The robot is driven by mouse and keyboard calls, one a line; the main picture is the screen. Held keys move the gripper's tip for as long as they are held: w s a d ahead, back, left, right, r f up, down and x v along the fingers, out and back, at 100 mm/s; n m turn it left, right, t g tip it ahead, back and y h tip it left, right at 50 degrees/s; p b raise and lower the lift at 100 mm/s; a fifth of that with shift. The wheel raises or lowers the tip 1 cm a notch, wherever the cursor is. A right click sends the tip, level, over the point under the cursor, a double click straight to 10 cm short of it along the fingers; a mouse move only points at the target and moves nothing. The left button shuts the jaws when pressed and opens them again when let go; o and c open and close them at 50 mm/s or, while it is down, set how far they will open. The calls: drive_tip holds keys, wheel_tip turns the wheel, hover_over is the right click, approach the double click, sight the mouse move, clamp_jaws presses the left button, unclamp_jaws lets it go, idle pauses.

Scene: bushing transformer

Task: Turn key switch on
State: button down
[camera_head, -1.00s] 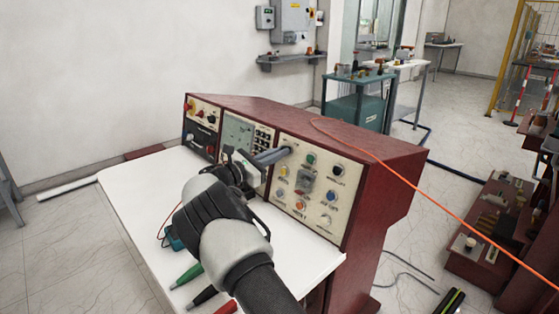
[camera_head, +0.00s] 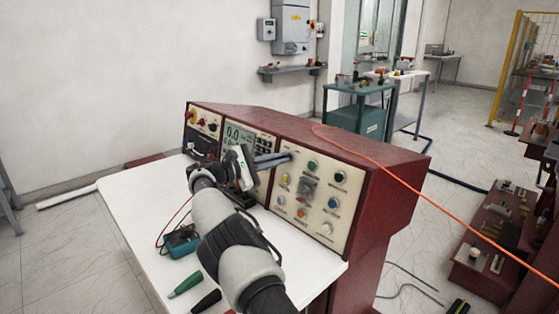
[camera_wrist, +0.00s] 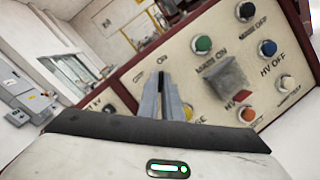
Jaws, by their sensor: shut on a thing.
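The cream control panel (camera_head: 310,200) is set in the front of a dark red console (camera_head: 370,185). My gripper (camera_head: 287,157) reaches the panel's upper left corner, where its long grey fingers are closed together. The fingers also show in the wrist view (camera_wrist: 163,88), pointing at the panel by small printed labels, one of which seems to read ON. The key switch itself is hidden behind the fingertips, so its angle cannot be read. The display (camera_head: 237,134) on the middle panel shows large digits that look like 0.0.
Beside the fingers are a green button (camera_head: 312,165), a yellow one (camera_head: 285,179) and a grey square block (camera_wrist: 227,77). A white tabletop (camera_head: 130,215) below holds a teal meter (camera_head: 181,241) and probes. An orange cable (camera_head: 400,170) crosses the console top.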

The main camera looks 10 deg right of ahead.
idle(0.4)
drive_tip(key=c, duration=1.9)
unclamp_jaws()
drive_tip(key=shift+c, duration=0.2)
